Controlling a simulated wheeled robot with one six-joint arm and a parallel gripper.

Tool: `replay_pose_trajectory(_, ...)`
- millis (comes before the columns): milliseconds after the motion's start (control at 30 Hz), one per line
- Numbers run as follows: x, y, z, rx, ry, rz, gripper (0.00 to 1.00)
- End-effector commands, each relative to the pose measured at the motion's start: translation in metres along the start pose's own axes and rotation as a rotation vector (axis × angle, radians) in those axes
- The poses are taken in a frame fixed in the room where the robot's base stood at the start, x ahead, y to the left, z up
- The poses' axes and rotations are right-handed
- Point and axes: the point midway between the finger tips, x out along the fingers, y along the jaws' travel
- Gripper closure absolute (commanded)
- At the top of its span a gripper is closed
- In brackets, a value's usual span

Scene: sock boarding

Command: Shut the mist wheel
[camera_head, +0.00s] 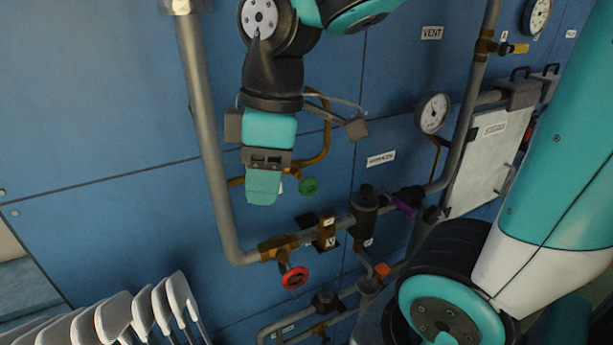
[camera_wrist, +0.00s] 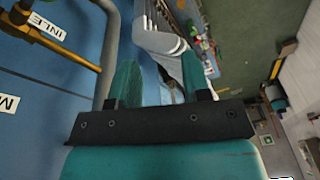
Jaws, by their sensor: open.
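A red wheel (camera_head: 294,277) hangs below the brass valve on the low pipe in the head view. A smaller green wheel (camera_head: 309,186) is on a brass pipe just right of my gripper. I cannot read a label that tells which is the mist wheel. My gripper (camera_head: 262,192) points down in front of the blue wall, above and left of the red wheel. In the wrist view its two teal fingers (camera_wrist: 161,82) stand apart with nothing between them. Neither wheel can be made out clearly in the wrist view.
A thick grey pipe (camera_head: 213,150) runs down the wall beside my gripper. White foot-shaped forms (camera_head: 115,315) stand at lower left. A purple lever (camera_head: 404,207), an orange knob (camera_head: 382,270) and a gauge (camera_head: 434,114) are to the right. A label beginning "INLE" (camera_wrist: 47,27) shows in the wrist view.

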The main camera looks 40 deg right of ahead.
Motion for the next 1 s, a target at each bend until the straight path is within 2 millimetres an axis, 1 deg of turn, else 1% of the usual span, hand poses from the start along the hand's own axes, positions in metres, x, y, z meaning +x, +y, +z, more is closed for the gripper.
replay_pose_trajectory(33,-0.023,0.023,0.005,-0.053,-0.030,0.027,0.56)
replay_pose_trajectory(100,-0.047,0.047,0.017,-0.140,-0.077,0.046,0.56)
replay_pose_trajectory(200,-0.076,0.072,0.034,-0.242,-0.131,0.048,0.56)
replay_pose_trajectory(300,-0.097,0.087,0.047,-0.313,-0.162,0.036,0.56)
replay_pose_trajectory(367,-0.104,0.091,0.052,-0.343,-0.172,0.029,0.56)
replay_pose_trajectory(433,-0.107,0.094,0.056,-0.364,-0.179,0.022,0.56)
replay_pose_trajectory(567,-0.097,0.096,0.059,-0.376,-0.182,0.016,0.56)
replay_pose_trajectory(667,-0.080,0.095,0.062,-0.376,-0.183,0.014,0.56)
replay_pose_trajectory(1000,-0.002,0.099,0.076,-0.376,-0.183,0.012,0.56)
